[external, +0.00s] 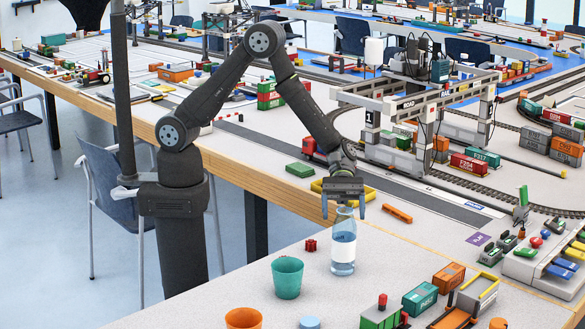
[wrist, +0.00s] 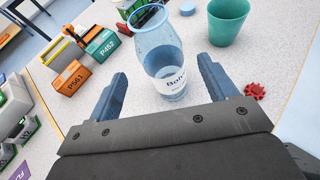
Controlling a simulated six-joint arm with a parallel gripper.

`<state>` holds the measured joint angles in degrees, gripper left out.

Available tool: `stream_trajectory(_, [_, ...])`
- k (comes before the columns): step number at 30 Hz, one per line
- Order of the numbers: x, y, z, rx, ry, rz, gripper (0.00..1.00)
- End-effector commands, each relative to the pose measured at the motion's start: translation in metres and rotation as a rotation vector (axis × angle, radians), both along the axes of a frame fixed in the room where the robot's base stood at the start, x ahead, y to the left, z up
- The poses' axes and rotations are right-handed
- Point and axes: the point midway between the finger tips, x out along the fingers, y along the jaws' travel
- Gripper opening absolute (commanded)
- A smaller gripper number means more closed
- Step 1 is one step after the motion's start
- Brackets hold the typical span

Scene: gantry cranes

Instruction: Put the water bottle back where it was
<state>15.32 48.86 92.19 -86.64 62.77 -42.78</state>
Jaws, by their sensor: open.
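The water bottle (external: 343,255) is clear blue with a white label and stands upright on the near table, right of the teal cup. It also shows in the wrist view (wrist: 158,45), between and beyond my finger tips. My gripper (external: 343,212) is right above the bottle, pointing down, with one finger on each side of its top. The wrist view shows gaps between both fingers and the bottle, so my gripper (wrist: 163,70) is open and holds nothing. The bottle's mouth is partly hidden by my gripper in the external view.
A teal cup (external: 287,279), an orange cup (external: 243,319), a blue disc (external: 310,323) and a small red part (external: 311,246) lie left of the bottle. Toy containers (external: 420,298) stand front right. A gantry crane (external: 415,100) and rail tracks are behind.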

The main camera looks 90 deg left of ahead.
Motion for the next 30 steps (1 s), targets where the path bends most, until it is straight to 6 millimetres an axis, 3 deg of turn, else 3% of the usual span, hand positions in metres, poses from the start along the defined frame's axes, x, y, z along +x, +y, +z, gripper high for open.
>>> stream_trajectory(3, [0.0, 0.018, 0.008, -0.001, 0.0, 0.002, 0.78])
stream_trajectory(7, [0.0, 0.028, 0.012, 0.0, 0.001, 0.001, 0.78])
stream_trajectory(19, [-0.001, 0.03, 0.012, 0.0, 0.001, -0.001, 0.78])
stream_trajectory(25, [-0.001, 0.015, 0.006, -0.001, 0.002, -0.004, 0.78])
stream_trajectory(30, [-0.001, -0.014, -0.006, 0.0, 0.002, -0.006, 0.78])
